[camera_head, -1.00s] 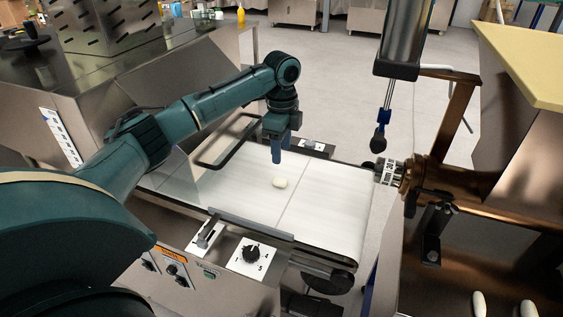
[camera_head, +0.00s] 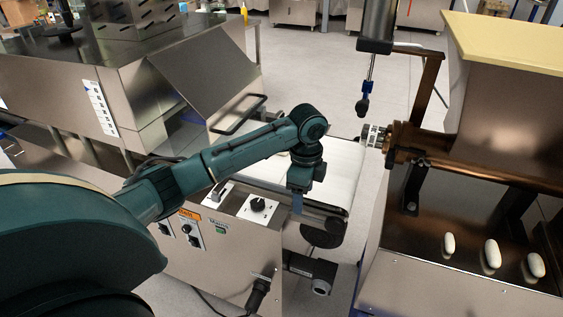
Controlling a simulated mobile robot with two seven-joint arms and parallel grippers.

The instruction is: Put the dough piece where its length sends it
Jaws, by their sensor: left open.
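My left gripper (camera_head: 297,203) points down by the near edge of the conveyor belt (camera_head: 336,166), just right of the control knob. It is open, and I see nothing between its fingers. My left arm crosses in front of the belt and covers much of it. No dough piece shows on the visible part of the belt. Three pale, elongated dough pieces lie in a row on a dark surface at right: one at the left (camera_head: 449,243), one in the middle (camera_head: 492,253) and one at the right (camera_head: 536,266). My right gripper is not in view.
The belt's control panel has a black knob (camera_head: 258,205). A copper-coloured machine (camera_head: 455,158) stands right of the belt, its nozzle (camera_head: 374,136) near the belt end. A steel machine (camera_head: 160,85) stands at left. Open floor (camera_head: 315,70) lies behind.

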